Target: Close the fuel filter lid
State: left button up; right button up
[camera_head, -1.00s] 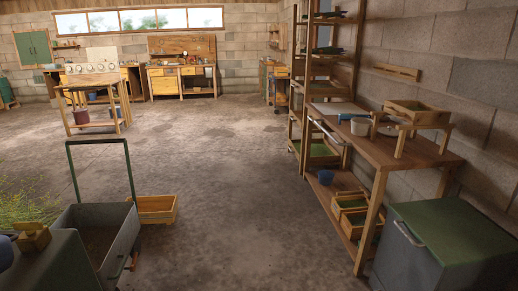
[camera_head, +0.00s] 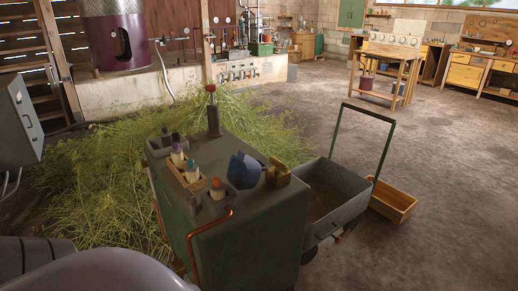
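No part is clearly recognisable as the fuel filter or its lid. A green box-shaped cabinet (camera_head: 245,232) stands in front of me. On its top are a dark blue rounded part (camera_head: 243,170) and a brass-coloured block (camera_head: 278,174) beside it, with a small piece sticking up. At this size I cannot tell whether either has an open lid. Neither of my grippers is in view.
A red-knobbed lever (camera_head: 213,112) and a holder with bottles (camera_head: 185,172) are also on the cabinet. A grey cart (camera_head: 334,195) and a wooden crate (camera_head: 393,201) stand to its right. Cut herbs (camera_head: 95,195) cover the floor behind and left. Floor (camera_head: 450,200) is clear at right.

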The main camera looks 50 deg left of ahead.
aim_at(250, 169)
jog(key=i+l+u, duration=0.1)
jog(key=u, duration=0.4)
jog(key=i+l+u, duration=0.25)
jog(key=u, duration=0.25)
jog(key=i+l+u, duration=0.2)
jog(key=u, duration=0.25)
jog(key=l+u, duration=0.5)
jog(key=i+l+u, duration=0.1)
jog(key=l+u, duration=0.25)
jog(key=i+l+u, duration=0.1)
jog(key=u, duration=0.25)
jog(key=l+u, duration=0.45)
jog(key=l, duration=0.4)
jog(key=k, duration=0.05)
